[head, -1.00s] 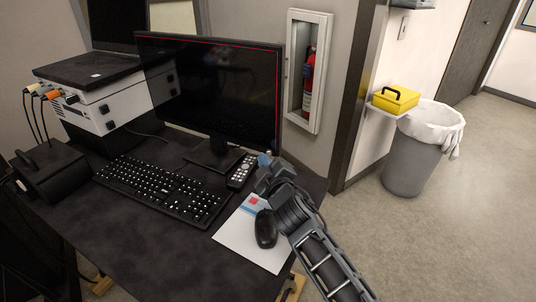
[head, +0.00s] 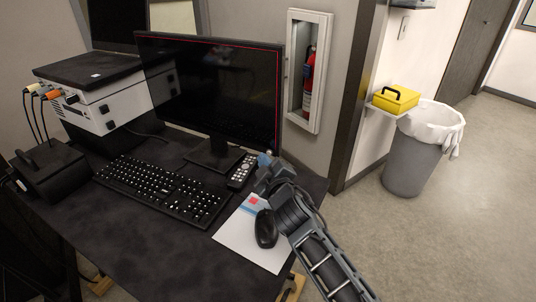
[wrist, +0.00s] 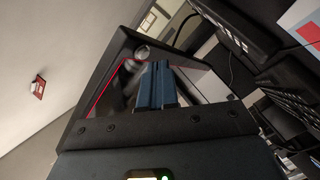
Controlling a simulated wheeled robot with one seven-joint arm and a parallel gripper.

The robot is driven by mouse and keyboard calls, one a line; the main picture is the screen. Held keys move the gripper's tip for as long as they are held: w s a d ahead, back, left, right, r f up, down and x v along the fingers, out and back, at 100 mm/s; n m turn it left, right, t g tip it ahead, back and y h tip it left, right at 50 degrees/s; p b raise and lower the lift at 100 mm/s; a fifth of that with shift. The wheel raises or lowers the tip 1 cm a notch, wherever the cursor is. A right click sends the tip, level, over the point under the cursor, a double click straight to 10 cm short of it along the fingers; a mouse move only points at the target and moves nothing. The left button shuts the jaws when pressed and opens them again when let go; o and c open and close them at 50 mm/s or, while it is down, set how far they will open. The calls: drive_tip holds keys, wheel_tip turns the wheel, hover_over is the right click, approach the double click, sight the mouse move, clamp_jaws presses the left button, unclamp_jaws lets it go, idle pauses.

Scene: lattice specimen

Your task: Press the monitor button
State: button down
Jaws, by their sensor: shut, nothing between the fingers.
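The black monitor (head: 215,90) stands on the dark desk, its screen dark with a thin red line along the top and right edges. In the wrist view its frame (wrist: 95,75) runs behind my fingers. A small round silvery knob (wrist: 142,52) shows at the monitor's edge, just beyond my fingertips; it looks like the button. My gripper (head: 265,160) is at the monitor's lower right corner. In the wrist view its blue fingers (wrist: 155,72) are shut together and empty, close to the knob; I cannot tell whether they touch it.
A keyboard (head: 160,190), a remote (head: 242,171), and a mouse (head: 266,228) on a white sheet (head: 235,238) lie on the desk below the monitor. A wall cabinet with a fire extinguisher (head: 309,82) is behind my gripper. Floor at the right is open beside a bin (head: 408,160).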

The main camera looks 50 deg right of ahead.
drive_tip(key=shift+d, duration=0.15)
idle(0.3)
drive_tip(key=shift+w+d, duration=0.1)
drive_tip(key=shift+d, duration=0.2)
drive_tip(key=shift+a, duration=0.45)
drive_tip(key=s+a+b, duration=0.1)
drive_tip(key=a+b, duration=0.3)
drive_tip(key=a, duration=0.2)
drive_tip(key=shift+b, duration=0.3)
drive_tip(key=shift+s, duration=0.1)
idle(0.4)
